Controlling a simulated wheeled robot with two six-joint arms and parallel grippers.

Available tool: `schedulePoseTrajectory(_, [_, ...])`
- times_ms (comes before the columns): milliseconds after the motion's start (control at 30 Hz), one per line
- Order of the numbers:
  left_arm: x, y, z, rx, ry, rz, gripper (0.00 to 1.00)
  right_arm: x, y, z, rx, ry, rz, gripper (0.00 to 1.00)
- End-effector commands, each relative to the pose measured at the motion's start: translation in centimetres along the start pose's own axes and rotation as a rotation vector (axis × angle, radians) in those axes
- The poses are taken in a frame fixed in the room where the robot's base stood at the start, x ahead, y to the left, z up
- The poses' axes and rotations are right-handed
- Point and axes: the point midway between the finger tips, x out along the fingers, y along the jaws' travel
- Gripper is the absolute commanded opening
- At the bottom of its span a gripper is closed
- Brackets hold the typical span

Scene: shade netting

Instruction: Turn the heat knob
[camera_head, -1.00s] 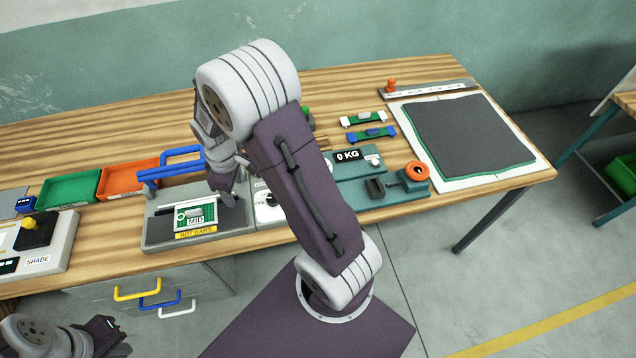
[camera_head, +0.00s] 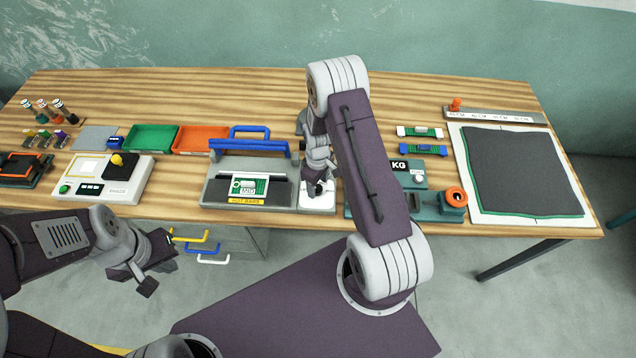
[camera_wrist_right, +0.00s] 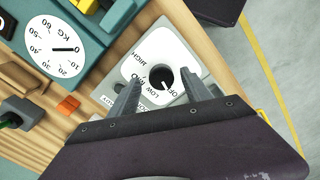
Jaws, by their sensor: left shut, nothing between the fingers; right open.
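The heat knob (camera_wrist_right: 162,77) is a black round knob on a white dial plate (camera_wrist_right: 146,60) marked OFF, LOW, MID and HIGH. Its white mark appears to point towards OFF. My right gripper (camera_wrist_right: 161,95) is open, with one finger on each side of the knob in the right wrist view; I cannot tell whether they touch it. In the head view my right gripper (camera_head: 318,188) is over the dial, largely hiding the knob. The grey hot-bar sealer (camera_head: 222,190) with its blue handle stands just left. My left gripper (camera_head: 160,268) is shut and empty, in front of the table.
The weighing scale (camera_wrist_right: 65,35) with its round dial is beside the knob. Green (camera_head: 150,138) and orange (camera_head: 200,138) trays lie behind the sealer to the left. A dark sheet (camera_head: 525,170) on a white mat lies at the right. A shade box (camera_head: 125,190) stands at the left.

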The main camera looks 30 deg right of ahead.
Motion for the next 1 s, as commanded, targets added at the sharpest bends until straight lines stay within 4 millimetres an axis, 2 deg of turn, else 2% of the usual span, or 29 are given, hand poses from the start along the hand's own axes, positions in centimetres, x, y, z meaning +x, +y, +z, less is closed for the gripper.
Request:
schedulePoseTrajectory(133, [-0.27,0.00,-0.03,0.000,0.000,0.000,0.00,0.89,-0.01,-0.01,0.000,0.001,0.000,0.57])
schedulePoseTrajectory(333, [-0.22,0.00,-0.02,0.000,0.000,0.000,0.00,0.97,0.00,-0.03,0.000,0.001,0.001,0.57])
schedulePoseTrajectory(367, [-0.22,0.00,-0.02,0.000,0.000,0.000,0.00,0.97,0.00,-0.03,0.000,0.001,0.001,0.54])
schedulePoseTrajectory(500, [-0.22,0.00,-0.02,0.000,0.000,0.000,0.00,0.95,0.00,-0.02,0.000,0.001,0.001,0.15])
schedulePoseTrajectory(567, [-0.22,0.00,-0.03,0.000,0.000,0.000,0.00,0.95,0.00,-0.02,0.000,0.001,0.001,0.00])
schedulePoseTrajectory(800, [-0.10,0.00,-0.01,0.000,0.000,0.000,0.00,0.97,0.01,-0.04,0.016,0.001,0.001,0.00])
schedulePoseTrajectory(1000, [0.33,-0.01,0.03,0.000,0.000,0.000,0.00,1.04,0.02,-0.06,0.103,0.002,0.001,0.00])
